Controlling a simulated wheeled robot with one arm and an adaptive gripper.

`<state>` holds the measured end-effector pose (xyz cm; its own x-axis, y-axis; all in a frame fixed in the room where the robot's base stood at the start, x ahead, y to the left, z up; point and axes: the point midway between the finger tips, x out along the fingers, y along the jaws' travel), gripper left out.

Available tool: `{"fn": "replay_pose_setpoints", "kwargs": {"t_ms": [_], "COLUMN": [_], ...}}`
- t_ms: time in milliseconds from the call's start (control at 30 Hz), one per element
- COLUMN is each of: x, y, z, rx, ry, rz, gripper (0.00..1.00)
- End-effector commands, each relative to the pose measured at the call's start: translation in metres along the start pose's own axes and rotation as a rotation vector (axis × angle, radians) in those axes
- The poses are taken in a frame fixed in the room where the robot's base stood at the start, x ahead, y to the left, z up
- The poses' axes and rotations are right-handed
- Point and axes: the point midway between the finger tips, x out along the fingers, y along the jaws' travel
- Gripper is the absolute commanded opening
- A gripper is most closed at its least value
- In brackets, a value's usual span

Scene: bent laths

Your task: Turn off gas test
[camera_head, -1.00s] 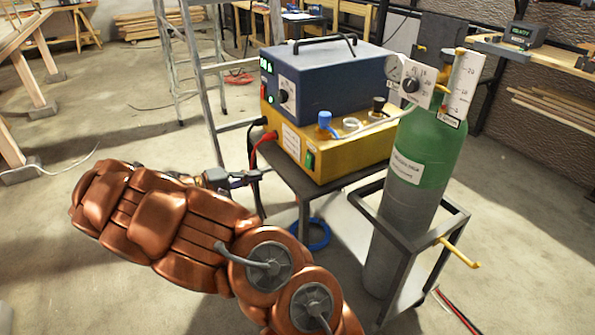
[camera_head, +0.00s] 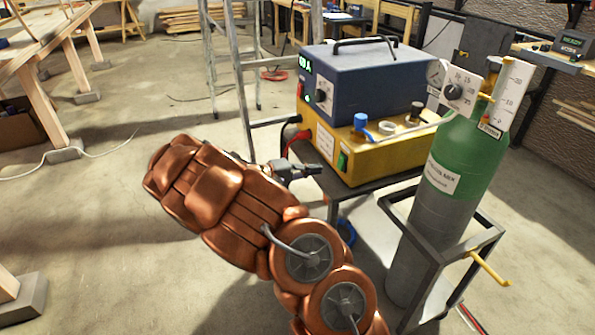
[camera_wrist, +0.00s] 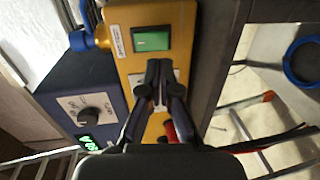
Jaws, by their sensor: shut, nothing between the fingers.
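A blue welding unit (camera_head: 370,80) with a lit green display (camera_head: 308,68) and a front knob (camera_head: 321,95) stands on a yellow unit (camera_head: 370,158). The yellow unit has a green rocker switch (camera_head: 342,162) on its front; it also shows lit-looking in the wrist view (camera_wrist: 151,40). A green and grey gas cylinder (camera_head: 447,180) stands to the right, with a gauge and dial plate (camera_head: 458,88) and a scaled flow tube (camera_head: 508,95) on top. My gripper (camera_head: 312,170) is shut and empty, in front of the yellow unit. In the wrist view its fingertips (camera_wrist: 160,68) appear just below the switch. Contact cannot be told.
The units stand on a dark cart (camera_head: 372,188). A metal cylinder frame (camera_head: 480,240) with a yellow handle (camera_head: 490,268) is at the right. Red and black cables hang beside the yellow unit. A ladder (camera_head: 243,90) stands behind.

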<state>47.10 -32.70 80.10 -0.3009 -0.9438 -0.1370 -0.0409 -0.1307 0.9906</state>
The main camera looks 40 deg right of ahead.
Motion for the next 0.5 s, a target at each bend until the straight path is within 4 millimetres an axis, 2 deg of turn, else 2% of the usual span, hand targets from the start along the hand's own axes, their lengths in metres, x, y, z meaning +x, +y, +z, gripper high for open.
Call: {"fn": "replay_pose_setpoints", "kwargs": {"t_ms": [200, 500], "x": [0.035, 0.056], "y": [0.0, -0.001], "z": [0.0, 0.0], "rx": [0.0, 0.001], "ry": [-0.002, 0.0], "rz": [-0.002, -0.002], "gripper": [0.0, 0.0]}}
